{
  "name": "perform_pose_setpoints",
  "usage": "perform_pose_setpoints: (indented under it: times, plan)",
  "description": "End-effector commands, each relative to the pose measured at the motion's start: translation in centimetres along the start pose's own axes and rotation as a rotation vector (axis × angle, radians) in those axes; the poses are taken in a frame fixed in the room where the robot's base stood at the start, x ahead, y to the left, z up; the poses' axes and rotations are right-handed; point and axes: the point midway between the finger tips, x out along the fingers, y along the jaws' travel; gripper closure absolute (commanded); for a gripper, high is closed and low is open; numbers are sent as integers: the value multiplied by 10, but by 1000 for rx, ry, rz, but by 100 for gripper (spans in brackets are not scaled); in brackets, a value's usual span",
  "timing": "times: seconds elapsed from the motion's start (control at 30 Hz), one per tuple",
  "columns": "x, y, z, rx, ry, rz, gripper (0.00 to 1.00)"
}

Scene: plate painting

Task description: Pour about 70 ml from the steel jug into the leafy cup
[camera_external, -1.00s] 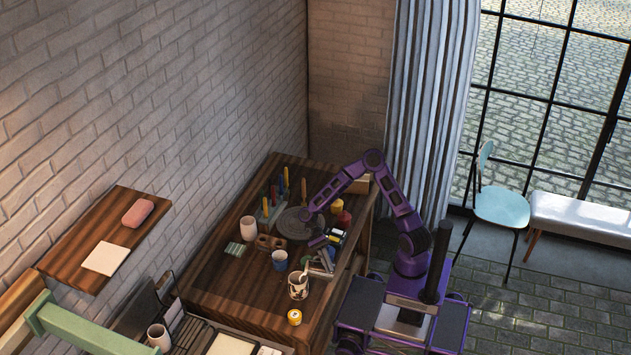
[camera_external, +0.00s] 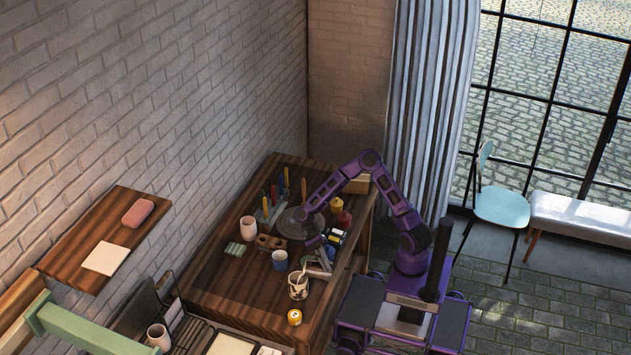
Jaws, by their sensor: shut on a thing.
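The leafy cup (camera_external: 298,291), pale with dark leaf-like marks, stands upright near the front right of the wooden worktable. My gripper (camera_external: 322,253) is shut on the steel jug (camera_external: 318,268), a small grey shape just behind and right of the cup. The jug looks tilted toward the cup, with its upper end close to the cup's rim. Whether liquid is flowing, and the levels in the jug and cup, are too small to tell.
A blue cup (camera_external: 279,261) stands close behind the leafy cup, and a yellow-topped jar (camera_external: 294,317) in front of it. A pale cup (camera_external: 248,227), a brown holed block (camera_external: 270,242) and a dark round wheel (camera_external: 296,222) are farther back. The table's left front is clear.

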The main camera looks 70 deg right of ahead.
Motion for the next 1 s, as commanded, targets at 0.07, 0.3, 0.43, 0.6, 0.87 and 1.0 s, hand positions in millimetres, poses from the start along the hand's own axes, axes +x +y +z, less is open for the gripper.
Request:
perform_pose_setpoints:
  times: [0.07, 0.3, 0.43, 0.6, 0.87, 1.0]
  plan:
    - [-1, 0, 2, 4, -1, 3, 100]
    - [-3, -1, 4, 19, -1, 13, 100]
    - [-3, -2, 5, 25, -1, 17, 100]
    - [-5, -3, 7, 34, 0, 23, 100]
    - [-5, -2, 8, 50, -1, 32, 100]
    - [-5, -2, 9, 57, -1, 37, 100]
